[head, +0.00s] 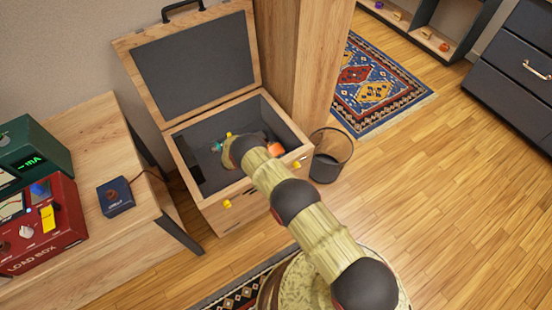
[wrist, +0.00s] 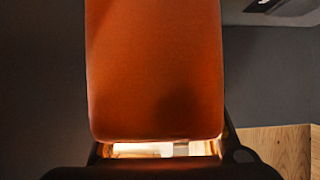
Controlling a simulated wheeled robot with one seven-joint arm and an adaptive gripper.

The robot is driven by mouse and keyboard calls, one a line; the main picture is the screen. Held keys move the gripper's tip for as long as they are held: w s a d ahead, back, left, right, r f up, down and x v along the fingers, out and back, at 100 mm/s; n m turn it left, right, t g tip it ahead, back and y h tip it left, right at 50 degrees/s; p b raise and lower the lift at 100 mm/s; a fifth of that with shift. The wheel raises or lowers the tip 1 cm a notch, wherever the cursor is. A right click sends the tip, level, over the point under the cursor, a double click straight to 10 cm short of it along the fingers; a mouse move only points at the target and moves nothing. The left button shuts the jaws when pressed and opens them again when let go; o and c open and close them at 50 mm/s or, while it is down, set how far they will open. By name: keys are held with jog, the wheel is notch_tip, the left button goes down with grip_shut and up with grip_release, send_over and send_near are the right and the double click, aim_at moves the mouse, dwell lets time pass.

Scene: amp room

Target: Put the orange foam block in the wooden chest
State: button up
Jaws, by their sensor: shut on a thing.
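The wooden chest (head: 250,208) stands against the wall with its lid (head: 195,65) raised and its grey-lined inside showing. My arm reaches over its front edge, and the gripper end is down in the opening, partly hidden by the arm. In the wrist view the orange foam block (wrist: 155,70) fills the middle, and my gripper (wrist: 160,150) is shut on it. Grey lining lies around the block there, with a strip of wood at lower right. In the head view an orange patch (head: 275,150) shows inside the chest, right of my arm; I cannot tell whether it is the held block.
Small coloured items lie in the chest, including a teal one (head: 216,147). A dark wire bin (head: 330,156) stands close on the right, beside a wooden cabinet side (head: 300,60). A wooden table (head: 100,150) with instrument boxes is at left.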

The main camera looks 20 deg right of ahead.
jog(key=shift+f+b, duration=0.85)
jog(key=shift+f, duration=1.05)
jog(key=shift+f, duration=0.2)
jog(key=o, duration=1.1)
jog(key=shift+o, duration=0.2)
jog(key=shift+r, duration=0.1)
jog(key=shift+a+r, duration=0.15)
jog(key=shift+r, duration=0.05)
jog(key=p+v, duration=0.3)
jog(key=v, duration=0.8)
jog(key=shift+a+r, duration=0.15)
jog(key=shift+a, duration=0.15)
jog(key=shift+r, duration=0.1)
